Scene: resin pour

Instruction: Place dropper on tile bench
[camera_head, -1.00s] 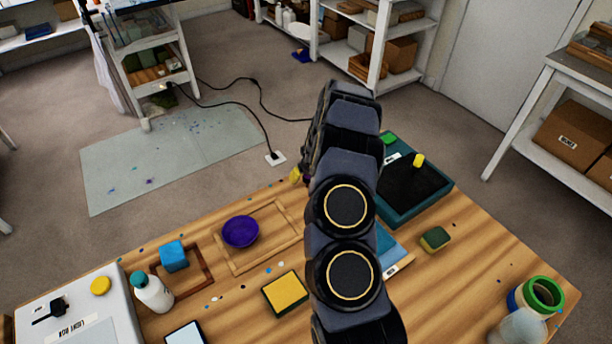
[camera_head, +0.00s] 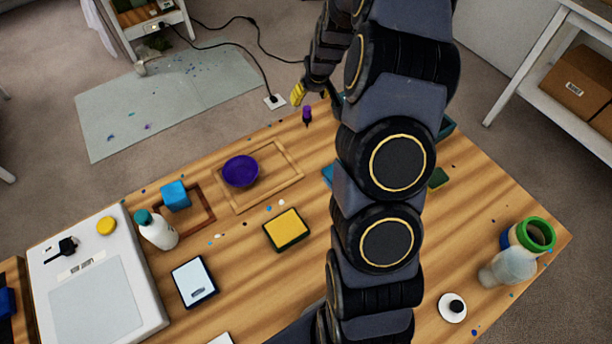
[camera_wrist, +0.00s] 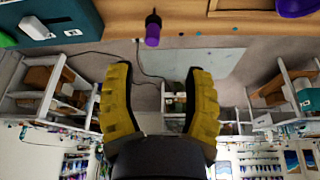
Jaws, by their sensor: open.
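My gripper (camera_head: 311,96), with yellow fingers, is just beyond that edge, close to the bottle. In the wrist view my gripper (camera_wrist: 160,75) is open and empty, with the bottle apart from both fingers. I cannot tell which surface is the tile bench.
A purple bowl (camera_head: 240,171), a blue cube (camera_head: 175,196), a white bottle (camera_head: 157,231) and a yellow-topped block (camera_head: 286,229) stand on the bench. A green-rimmed container (camera_head: 536,234) is at right. My arm hides part of the bench. A white shelf stands at right.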

